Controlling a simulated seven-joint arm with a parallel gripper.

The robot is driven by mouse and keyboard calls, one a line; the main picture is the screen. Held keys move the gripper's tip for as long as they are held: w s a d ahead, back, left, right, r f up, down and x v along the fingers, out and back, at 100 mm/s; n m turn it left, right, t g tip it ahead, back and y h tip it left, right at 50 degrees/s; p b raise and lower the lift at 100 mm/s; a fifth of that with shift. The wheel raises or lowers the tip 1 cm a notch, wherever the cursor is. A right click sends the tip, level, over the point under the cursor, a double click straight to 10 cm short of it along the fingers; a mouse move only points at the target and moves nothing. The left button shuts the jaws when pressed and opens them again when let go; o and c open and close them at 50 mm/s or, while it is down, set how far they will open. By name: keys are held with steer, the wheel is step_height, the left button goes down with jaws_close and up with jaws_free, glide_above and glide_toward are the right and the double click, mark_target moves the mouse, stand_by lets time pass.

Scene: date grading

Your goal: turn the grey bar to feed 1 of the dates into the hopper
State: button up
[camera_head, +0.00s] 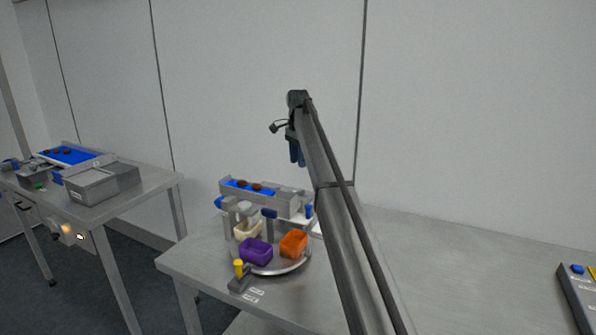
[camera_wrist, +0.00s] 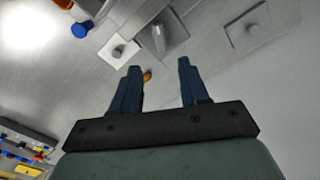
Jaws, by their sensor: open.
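My gripper (camera_head: 296,158) is raised above and to the right of the grading machine in the head view. Its dark blue fingers are apart in the wrist view (camera_wrist: 158,68), with nothing seen held between them. A grey bar-like handle (camera_wrist: 158,37) stands on a square plate beyond the fingertips in the wrist view, apart from them; I cannot clearly pick it out in the head view. Several dark dates (camera_head: 257,187) lie on the blue belt (camera_head: 236,183) of the machine. I cannot tell which part is the hopper.
Purple (camera_head: 256,252), orange (camera_head: 293,244) and cream (camera_head: 246,230) bins stand below the belt, near a yellow-topped lever (camera_head: 238,266). A second table at left holds a grey box (camera_head: 102,184) and another blue tray (camera_head: 70,155). A control panel (camera_head: 580,290) lies at far right.

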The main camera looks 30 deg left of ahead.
steer(key=shift+r, duration=0.85)
stand_by(0.7)
